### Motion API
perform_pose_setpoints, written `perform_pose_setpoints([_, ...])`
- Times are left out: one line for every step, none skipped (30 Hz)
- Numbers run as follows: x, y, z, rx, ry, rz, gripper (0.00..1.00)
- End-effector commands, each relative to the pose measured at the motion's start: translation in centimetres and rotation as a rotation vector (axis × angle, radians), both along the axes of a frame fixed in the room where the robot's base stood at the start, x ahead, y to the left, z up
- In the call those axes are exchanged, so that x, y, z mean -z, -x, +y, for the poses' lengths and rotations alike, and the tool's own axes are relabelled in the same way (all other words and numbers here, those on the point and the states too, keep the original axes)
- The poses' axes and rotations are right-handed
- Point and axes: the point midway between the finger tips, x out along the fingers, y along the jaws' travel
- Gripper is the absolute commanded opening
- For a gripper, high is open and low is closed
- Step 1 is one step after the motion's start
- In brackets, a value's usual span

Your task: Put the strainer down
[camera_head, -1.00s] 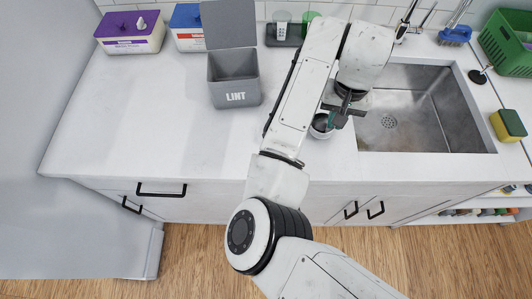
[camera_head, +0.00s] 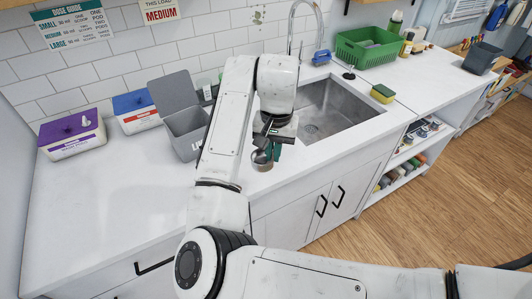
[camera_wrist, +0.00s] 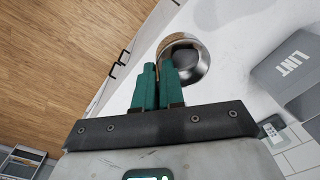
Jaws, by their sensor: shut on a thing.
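The strainer (camera_head: 262,158) is a small round metal cup near the counter's front edge, left of the sink (camera_head: 325,108). The wrist view shows its shiny rim and dark inside (camera_wrist: 187,60) just beyond my fingertips. My gripper (camera_head: 270,146) has green fingers, close together in the wrist view (camera_wrist: 162,70), and is shut on the strainer. The arm and fingers hide part of it. I cannot tell whether its underside touches the white counter (camera_head: 110,205).
An open grey lint bin (camera_head: 184,132) stands at the back left, beside a blue-lidded box (camera_head: 138,112) and a purple-lidded box (camera_head: 72,138). A yellow-green sponge (camera_head: 383,93) and green basket (camera_head: 368,46) are right of the sink. The left counter is clear.

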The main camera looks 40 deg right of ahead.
Motion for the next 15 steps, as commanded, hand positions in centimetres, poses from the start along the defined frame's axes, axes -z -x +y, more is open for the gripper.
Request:
perform_pose_setpoints([-0.9, 0.9, -2.1, 0.084, -0.004, -0.008, 0.0])
perform_pose_setpoints([-1.3, 1.4, -3.1, 0.129, -0.005, -0.011, 0.0])
perform_pose_setpoints([-1.8, 2.1, -4.3, 0.185, -0.007, -0.013, 0.0])
perform_pose_setpoints([-2.1, 2.7, -5.1, 0.224, -0.01, -0.014, 0.0])
perform_pose_setpoints([-2.4, 3.1, -5.9, 0.261, -0.013, -0.016, 0.0])
perform_pose_setpoints([-2.8, 3.7, -6.8, 0.305, -0.014, -0.019, 0.0])
perform_pose_setpoints([-3.1, 4.2, -7.4, 0.336, -0.015, -0.019, 0.0])
perform_pose_setpoints([-3.3, 4.6, -7.9, 0.364, -0.016, -0.02, 0.0])
perform_pose_setpoints([-3.6, 5.1, -8.5, 0.394, -0.017, -0.022, 0.0])
perform_pose_setpoints([-3.8, 5.4, -8.9, 0.415, -0.019, -0.024, 0.0])
perform_pose_setpoints([-3.9, 5.6, -9.2, 0.433, -0.02, -0.025, 0.0])
perform_pose_setpoints([-4.1, 5.9, -9.6, 0.453, -0.022, -0.025, 0.0])
perform_pose_setpoints([-4.2, 6.1, -9.8, 0.464, -0.023, -0.026, 0.0])
perform_pose_setpoints([-4.2, 6.2, -10.0, 0.473, -0.023, -0.026, 0.0])
perform_pose_setpoints([-4.2, 6.2, -10.1, 0.481, -0.023, -0.026, 0.0])
